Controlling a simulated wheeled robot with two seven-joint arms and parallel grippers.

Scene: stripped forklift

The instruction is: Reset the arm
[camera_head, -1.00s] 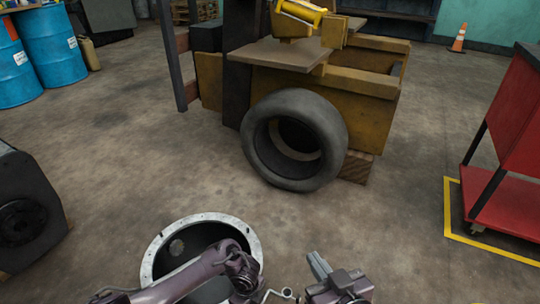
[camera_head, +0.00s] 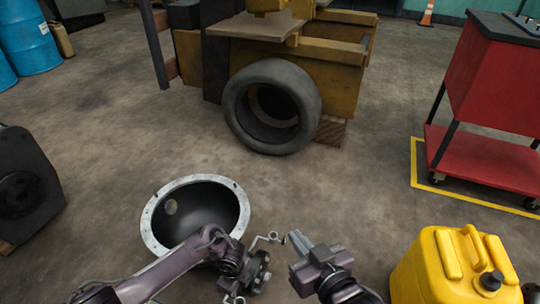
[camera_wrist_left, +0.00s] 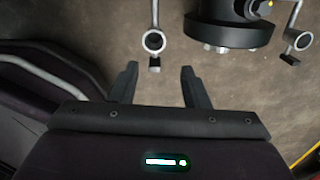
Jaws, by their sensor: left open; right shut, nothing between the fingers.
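My left arm comes in from the lower left in the head view, crossing the near side of a large metal bowl. My left gripper (camera_head: 256,272) is at the arm's end. My right gripper (camera_head: 298,243) is at the bottom middle of the head view, pointing up and left. It is shut and empty. The two grippers are apart. Ring-ended metal arms (camera_wrist_left: 153,41) show beyond the left fingers; what they belong to is unclear.
The bowl (camera_head: 153,238) lies on the floor. A yellow jerrycan (camera_head: 425,272) stands at lower right, a red cart (camera_head: 480,150) behind it. A tire (camera_head: 310,105) leans against the forklift (camera_head: 350,50). A dark machine (camera_head: 30,180) stands left. The middle floor is clear.

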